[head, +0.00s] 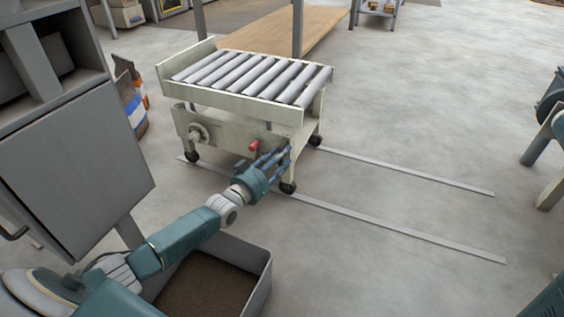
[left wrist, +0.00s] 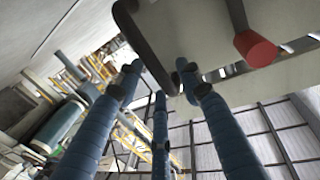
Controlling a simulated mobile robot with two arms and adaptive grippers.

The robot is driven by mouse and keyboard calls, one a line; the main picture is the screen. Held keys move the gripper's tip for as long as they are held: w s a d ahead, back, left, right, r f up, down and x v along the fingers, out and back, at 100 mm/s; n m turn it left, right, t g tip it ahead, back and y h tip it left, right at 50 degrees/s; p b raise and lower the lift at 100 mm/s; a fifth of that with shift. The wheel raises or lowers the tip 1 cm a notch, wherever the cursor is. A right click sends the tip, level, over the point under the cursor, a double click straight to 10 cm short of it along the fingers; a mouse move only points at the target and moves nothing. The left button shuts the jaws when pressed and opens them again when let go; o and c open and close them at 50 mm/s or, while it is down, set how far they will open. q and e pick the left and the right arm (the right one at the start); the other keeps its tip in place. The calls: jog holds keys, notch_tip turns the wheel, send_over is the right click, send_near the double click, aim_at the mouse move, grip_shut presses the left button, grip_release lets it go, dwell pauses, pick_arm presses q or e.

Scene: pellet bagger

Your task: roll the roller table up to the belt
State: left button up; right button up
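The roller table (head: 235,117) is a cream cart with a bed of grey rollers, a handwheel and dark castors. It stands by the left ends of two floor strips. A red knob (head: 253,146) is on its near side and also shows in the left wrist view (left wrist: 256,48). My left gripper (head: 275,163) is at the table's near side, just right of the knob. Its blue fingers (left wrist: 160,85) are straight and apart beside a dark-edged part of the table; contact is unclear. I cannot identify the belt for certain. My right gripper is not in view.
The floor strips (head: 405,236) run right across clear floor. A grey bin (head: 264,278) with brown contents stands near my left arm. A grey cabinet (head: 85,170) is at left, with bags (head: 133,98) behind it. Teal machinery (head: 548,135) stands at the right edge.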

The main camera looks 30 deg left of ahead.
pick_arm(q)
jog(key=shift+w, duration=0.4)
grip_shut()
jog(key=shift+d, duration=0.1)
